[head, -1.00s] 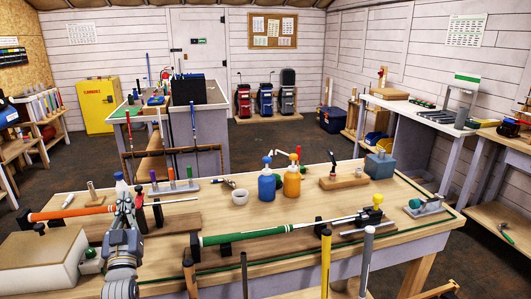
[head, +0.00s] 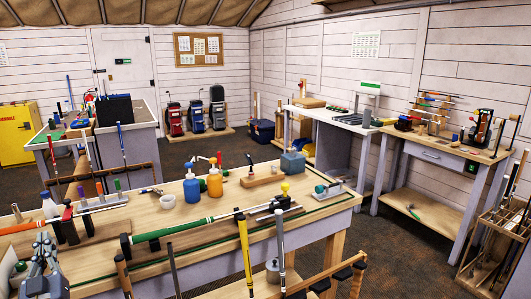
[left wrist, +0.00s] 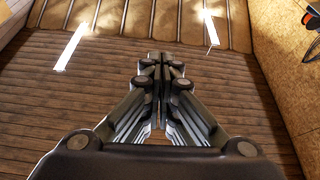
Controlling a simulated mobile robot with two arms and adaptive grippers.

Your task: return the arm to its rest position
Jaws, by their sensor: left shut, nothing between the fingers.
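My left gripper (head: 44,243) stands at the lower left of the head view, over the left end of the front workbench (head: 320,212). Its fingers point up. In the left wrist view the gripper (left wrist: 160,62) is shut and its fingers meet with nothing between them. Behind the fingers that view shows the roof and upper walls. A golf club with a green grip (head: 172,230) lies across black supports on the bench, just right of the gripper and apart from it. My right gripper is not in view.
A blue bottle (head: 192,189), an orange bottle (head: 215,183) and a white cup (head: 167,201) stand mid-bench. Clubs stand upright along the bench's front edge, one with a yellow grip (head: 245,255). Open floor lies to the right.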

